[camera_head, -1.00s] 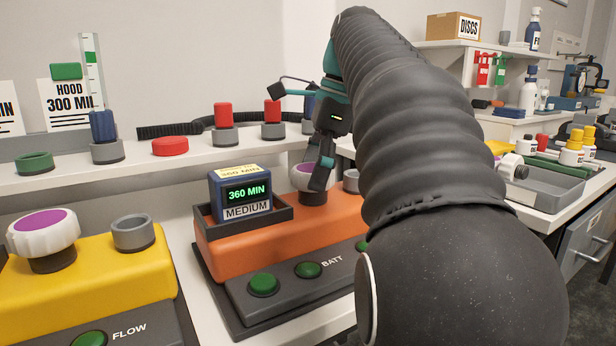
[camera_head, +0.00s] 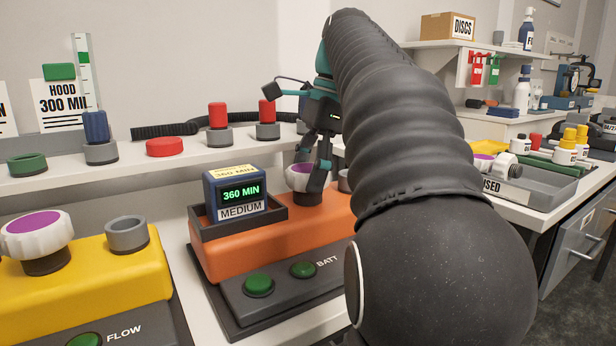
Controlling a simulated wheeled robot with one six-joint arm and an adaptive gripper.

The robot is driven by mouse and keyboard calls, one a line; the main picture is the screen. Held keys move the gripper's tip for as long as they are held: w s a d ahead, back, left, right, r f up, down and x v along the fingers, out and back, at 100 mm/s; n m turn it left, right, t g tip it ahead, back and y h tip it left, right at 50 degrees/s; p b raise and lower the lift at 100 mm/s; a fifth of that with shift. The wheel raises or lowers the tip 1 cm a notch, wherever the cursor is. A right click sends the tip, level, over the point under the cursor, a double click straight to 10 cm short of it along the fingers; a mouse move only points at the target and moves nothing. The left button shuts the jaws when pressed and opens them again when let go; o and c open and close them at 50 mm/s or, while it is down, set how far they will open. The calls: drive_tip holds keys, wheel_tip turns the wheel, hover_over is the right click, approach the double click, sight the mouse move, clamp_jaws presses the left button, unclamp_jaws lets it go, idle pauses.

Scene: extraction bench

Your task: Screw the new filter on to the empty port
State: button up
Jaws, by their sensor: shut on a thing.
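A white ribbed filter with a purple top (camera_head: 298,178) stands upright on the right half of the orange unit (camera_head: 235,255). It is over a dark collar. My gripper (camera_head: 314,180) points down from above with its fingers around this filter, shut on it; whether it is fully seated cannot be told. A grey port (camera_head: 345,181) beside it is mostly hidden by my arm. On the yellow unit (camera_head: 80,278), another white filter with a purple top (camera_head: 38,234) stands on the left, and a grey port (camera_head: 127,234) stands empty.
A medium block showing 360 MIN (camera_head: 238,195) sits in a holder left of my gripper. Red and blue posts stand on the ledge behind. At right, a grey USED tray (camera_head: 550,185) has a white filter (camera_head: 503,166) lying at its near end.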

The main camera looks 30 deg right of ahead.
drive_tip(key=m+t, duration=0.1)
drive_tip(key=m, duration=0.2)
drive_tip(key=m+h, duration=0.1)
drive_tip(key=m, duration=0.3)
drive_tip(key=shift+t, duration=0.4)
drive_tip(key=m+h, duration=0.1)
drive_tip(key=m, duration=0.3)
drive_tip(key=shift+t, duration=0.4)
drive_tip(key=m+h, duration=0.1)
drive_tip(key=m, duration=0.2)
drive_tip(key=o, duration=1.3)
drive_tip(key=shift+f, duration=0.1)
